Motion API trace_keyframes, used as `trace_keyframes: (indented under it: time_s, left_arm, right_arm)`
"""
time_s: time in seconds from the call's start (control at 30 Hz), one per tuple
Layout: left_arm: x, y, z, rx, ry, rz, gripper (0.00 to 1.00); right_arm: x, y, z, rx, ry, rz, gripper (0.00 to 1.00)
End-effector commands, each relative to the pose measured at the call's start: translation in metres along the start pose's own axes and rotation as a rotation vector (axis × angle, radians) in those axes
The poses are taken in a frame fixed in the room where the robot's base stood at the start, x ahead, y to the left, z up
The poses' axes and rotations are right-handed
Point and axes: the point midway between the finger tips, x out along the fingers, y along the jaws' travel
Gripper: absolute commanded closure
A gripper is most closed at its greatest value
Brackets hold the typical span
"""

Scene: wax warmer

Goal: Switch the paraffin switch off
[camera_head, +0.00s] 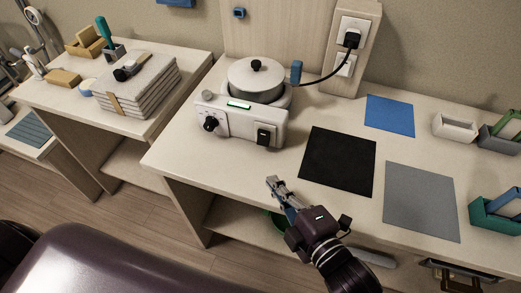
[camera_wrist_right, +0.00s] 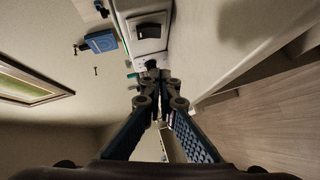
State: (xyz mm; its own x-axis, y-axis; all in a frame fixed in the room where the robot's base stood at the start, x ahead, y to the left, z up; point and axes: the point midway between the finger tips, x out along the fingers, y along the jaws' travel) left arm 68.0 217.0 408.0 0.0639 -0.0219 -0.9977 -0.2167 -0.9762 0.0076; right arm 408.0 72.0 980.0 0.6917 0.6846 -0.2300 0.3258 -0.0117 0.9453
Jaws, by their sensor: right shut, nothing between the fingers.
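The wax warmer (camera_head: 218,121) is a white box with a round lidded pot (camera_head: 256,78), a dark knob (camera_head: 210,124) and a green-lit display (camera_head: 238,105). The black rocker switch (camera_head: 264,134) sits on a light plate at the right of its front. A similar black rocker (camera_wrist_right: 149,31) shows ahead of the fingertips in the right wrist view. I cannot tell which way it is pressed. My right gripper (camera_head: 274,183) is shut and empty, apart from the warmer, in front of and below the switch. Its closed fingers also show in the right wrist view (camera_wrist_right: 158,76).
A black mat (camera_head: 338,161), a grey mat (camera_head: 420,200) and a blue mat (camera_head: 390,116) lie right of the warmer. A plug and cord (camera_head: 351,39) run to the wall outlet. Folded towels (camera_head: 138,85) lie on the left table. The front edge of the bench is below the warmer.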

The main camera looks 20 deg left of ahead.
Motion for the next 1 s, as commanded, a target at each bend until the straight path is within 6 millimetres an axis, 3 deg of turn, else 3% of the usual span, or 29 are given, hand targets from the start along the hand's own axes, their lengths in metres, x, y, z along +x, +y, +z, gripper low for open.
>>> trace_keyframes:
  time_s: [0.17, 0.37, 0.63, 1.0]
  left_arm:
    - [-0.005, -0.013, -0.001, 0.002, 0.001, -0.015, 0.58]
    - [-0.013, -0.031, -0.023, -0.001, 0.032, -0.036, 0.58]
    - [-0.02, -0.028, -0.026, -0.003, 0.037, -0.033, 0.58]
    - [-0.028, -0.017, -0.017, -0.002, 0.021, -0.02, 0.58]
  right_arm:
    - [0.017, 0.002, 0.0, 0.001, -0.001, 0.002, 1.0]
    - [0.053, 0.004, -0.001, 0.003, 0.0, 0.002, 1.0]
    - [0.1, 0.003, -0.001, 0.002, 0.0, 0.001, 1.0]
    - [0.125, 0.001, 0.026, 0.0, -0.001, 0.0, 1.0]
